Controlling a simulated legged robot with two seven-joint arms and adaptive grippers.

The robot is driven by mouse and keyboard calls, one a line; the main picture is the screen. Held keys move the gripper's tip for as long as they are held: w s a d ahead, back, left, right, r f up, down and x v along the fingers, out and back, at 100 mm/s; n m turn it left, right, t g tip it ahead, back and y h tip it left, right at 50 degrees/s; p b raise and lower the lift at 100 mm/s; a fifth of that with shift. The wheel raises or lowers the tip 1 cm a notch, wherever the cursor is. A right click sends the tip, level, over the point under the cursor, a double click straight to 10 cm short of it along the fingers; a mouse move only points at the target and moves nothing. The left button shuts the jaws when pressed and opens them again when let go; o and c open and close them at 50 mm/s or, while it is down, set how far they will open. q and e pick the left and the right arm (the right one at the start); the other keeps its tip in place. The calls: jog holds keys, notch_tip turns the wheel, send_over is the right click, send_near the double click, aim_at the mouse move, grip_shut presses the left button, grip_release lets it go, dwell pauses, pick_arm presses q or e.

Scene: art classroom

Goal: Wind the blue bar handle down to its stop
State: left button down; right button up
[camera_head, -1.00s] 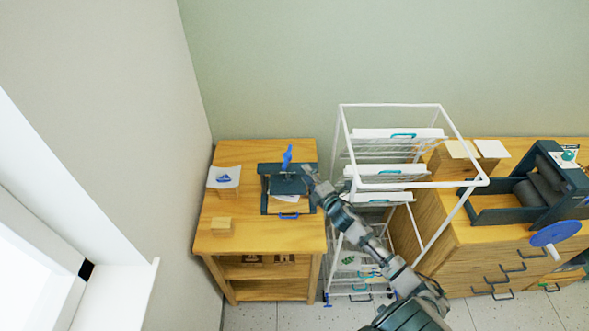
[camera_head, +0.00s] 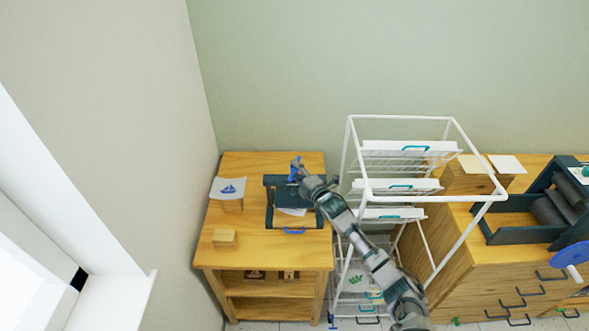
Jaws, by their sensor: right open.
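The blue bar handle (camera_head: 293,172) stands up on top of a small dark press (camera_head: 270,204) on the wooden table at the left. A sheet of white paper (camera_head: 292,211) lies partly under the press plate. My right gripper (camera_head: 299,168) is open at the bar handle, close beside it or around it; at this size I cannot tell which. The gripper and wrist cover part of the handle and of the press's right side. My left gripper is not in view.
A white wire drying rack (camera_head: 408,197) stands right of the table, close to my right arm. A card with a blue sailboat (camera_head: 229,188) and a wooden block (camera_head: 225,239) are on the table's left. A roller press (camera_head: 550,208) stands on the right cabinet.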

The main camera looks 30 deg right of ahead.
jog(key=shift+w, duration=0.65)
grip_shut()
